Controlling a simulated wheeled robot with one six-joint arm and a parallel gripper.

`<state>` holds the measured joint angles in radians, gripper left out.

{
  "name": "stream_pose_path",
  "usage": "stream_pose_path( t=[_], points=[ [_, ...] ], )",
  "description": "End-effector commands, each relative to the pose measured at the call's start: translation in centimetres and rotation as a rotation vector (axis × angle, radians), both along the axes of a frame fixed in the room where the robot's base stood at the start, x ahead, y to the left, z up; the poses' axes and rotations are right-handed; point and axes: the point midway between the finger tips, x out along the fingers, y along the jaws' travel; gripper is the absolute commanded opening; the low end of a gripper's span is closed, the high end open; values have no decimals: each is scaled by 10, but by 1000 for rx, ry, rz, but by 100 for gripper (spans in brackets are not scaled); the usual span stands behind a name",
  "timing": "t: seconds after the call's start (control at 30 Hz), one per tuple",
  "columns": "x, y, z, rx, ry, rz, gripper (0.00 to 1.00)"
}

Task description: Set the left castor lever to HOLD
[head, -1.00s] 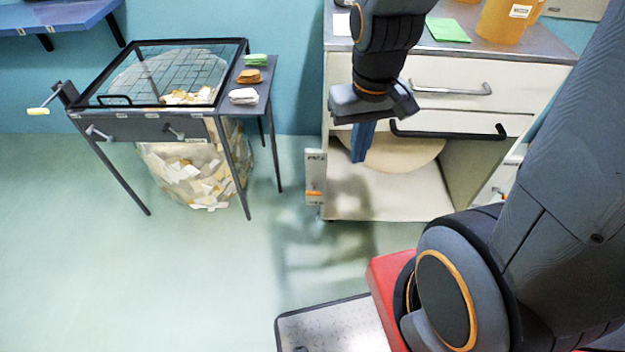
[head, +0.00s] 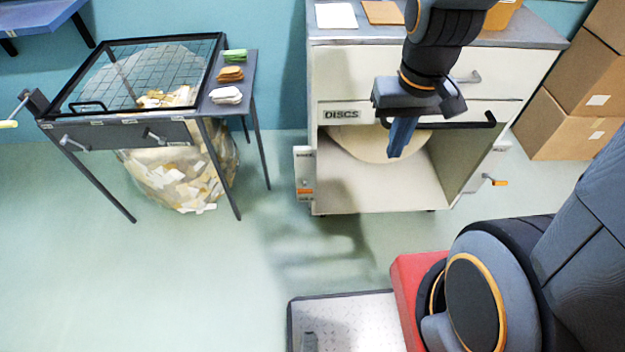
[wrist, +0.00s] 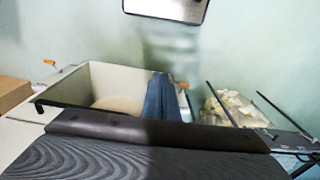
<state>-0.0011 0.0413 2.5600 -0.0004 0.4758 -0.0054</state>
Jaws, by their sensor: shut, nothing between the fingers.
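The cabinet (head: 330,75) on castors has a plate (head: 304,165) at its left front edge. An orange lever part (head: 305,191) shows low on that plate; its small print is too fine to read, so I cannot tell its setting. An orange tip also shows by the cabinet's near-right corner in the wrist view (wrist: 184,85). A second orange-tipped lever (head: 497,183) sticks out at the cabinet's right side. My gripper (head: 398,152), with blue fingers, is shut and empty. It hangs in front of the open lower bay, right of the plate and apart from it.
A frame table (head: 120,132) with a crank and a bag of scraps (head: 180,175) stands at left. Brown boxes (head: 570,125) stand at right. A dark drawer handle (head: 470,125) juts out near my gripper. The floor (head: 240,270) before the cabinet is clear.

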Motion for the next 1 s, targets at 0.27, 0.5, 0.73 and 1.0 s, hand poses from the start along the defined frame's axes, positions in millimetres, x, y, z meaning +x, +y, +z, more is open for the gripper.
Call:
stream_pose_path(
  t=[0.27,0.5,0.73,1.0],
  points=[
    [12,5,-14,-1,-3,1,0],
    [66,29,-74,-9,-21,-4,0],
    [124,64,-138,-12,-46,-14,0],
    [185,113,-216,-10,-75,-25,0]
  ],
)
